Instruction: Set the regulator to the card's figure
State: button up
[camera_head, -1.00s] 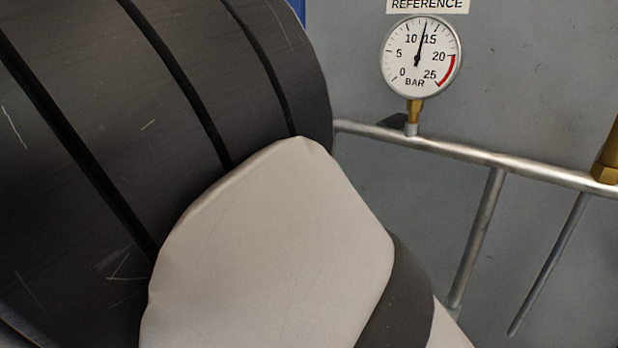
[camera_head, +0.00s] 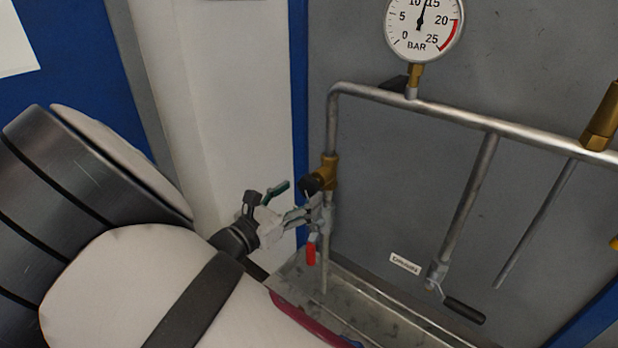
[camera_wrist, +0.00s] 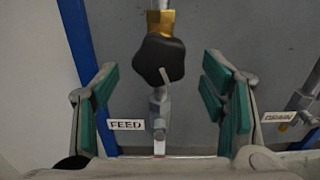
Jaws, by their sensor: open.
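The regulator's brass body (camera_head: 329,173) sits on the left vertical pipe, with a black knob (camera_head: 310,185) facing my gripper. In the wrist view the lobed black knob (camera_wrist: 158,59) has a pale pointer mark slanting at its lower right. My gripper (camera_head: 292,203) is open and empty at the knob, its green-padded fingers (camera_wrist: 162,85) either side of it with gaps. I cannot tell their depth relative to the knob. The gauge (camera_head: 422,28) has its needle between 10 and 15 bar; its top is cut off. No card with a readable figure shows.
A red-handled valve (camera_head: 311,249) and the FEED label (camera_wrist: 126,125) are below the knob. A metal trough (camera_head: 375,300) runs underneath. The drain valve's black handle (camera_head: 464,311) is to the right. A white sheet (camera_head: 14,42) is cut off at upper left.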

aim_at(305, 190)
jog(key=shift+x, duration=2.05)
jog(key=shift+c, duration=0.2)
jog(key=c, duration=1.1)
